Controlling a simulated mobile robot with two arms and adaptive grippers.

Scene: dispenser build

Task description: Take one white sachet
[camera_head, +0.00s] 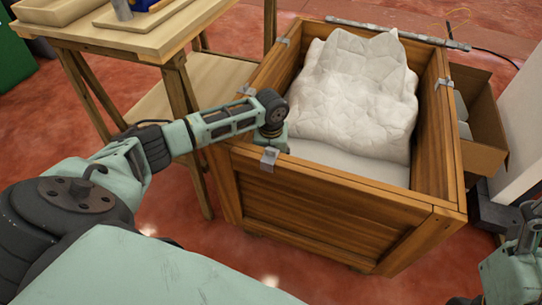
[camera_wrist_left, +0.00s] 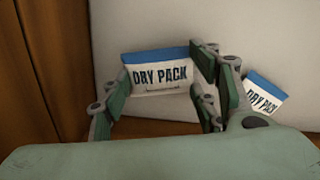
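Two white sachets with a blue band and the words "DRY PACK" show in the left wrist view. The nearer sachet (camera_wrist_left: 158,75) lies between the fingers of my left gripper (camera_wrist_left: 162,66), which stand wide apart at its two sides. I see no clear squeeze on it. The other sachet (camera_wrist_left: 264,97) lies to the right, partly hidden behind the right finger. In the head view my left arm reaches over the near left corner of the wooden crate (camera_head: 320,215); the fingers and sachets are hidden there. Part of my right gripper (camera_head: 527,228) shows at the right edge, its fingertips unclear.
A large crumpled white bag (camera_head: 355,90) fills the back of the crate. The crate walls stand close around my left gripper. A wooden table (camera_head: 150,45) stands at the left and an open cardboard box (camera_head: 485,135) at the right.

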